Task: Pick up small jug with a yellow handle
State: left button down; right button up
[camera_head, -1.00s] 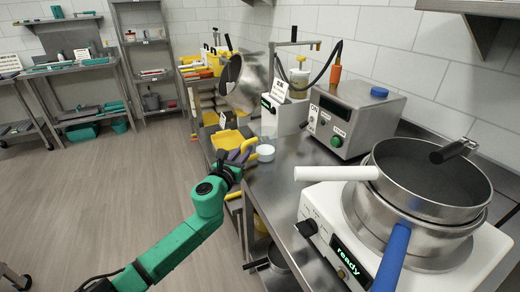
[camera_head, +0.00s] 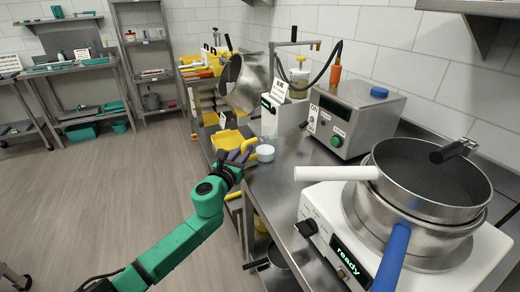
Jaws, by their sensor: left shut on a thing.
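The small jug (camera_head: 265,153) is a white cup with a yellow handle (camera_head: 248,144) that points left. It is at the left edge of the steel counter. The fingers partly hide the handle. I cannot tell whether the jug touches the counter. My right gripper is not in view.
A yellow tray (camera_head: 229,139) lies just behind the gripper. On the counter stand a steel box with a green knob (camera_head: 352,121) and a hot plate (camera_head: 336,235) carrying stacked pans (camera_head: 428,184). The floor to the left is clear.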

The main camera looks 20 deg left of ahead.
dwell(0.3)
pick_arm(q)
notch_tip(320, 180, up, 7)
jog(key=p, duration=0.3)
jog(key=shift+r+p, duration=0.15)
jog(key=shift+p, duration=0.25)
notch_tip(320, 180, up, 13)
jog(key=p, duration=0.3)
jog(key=shift+f, duration=0.2)
dwell(0.9)
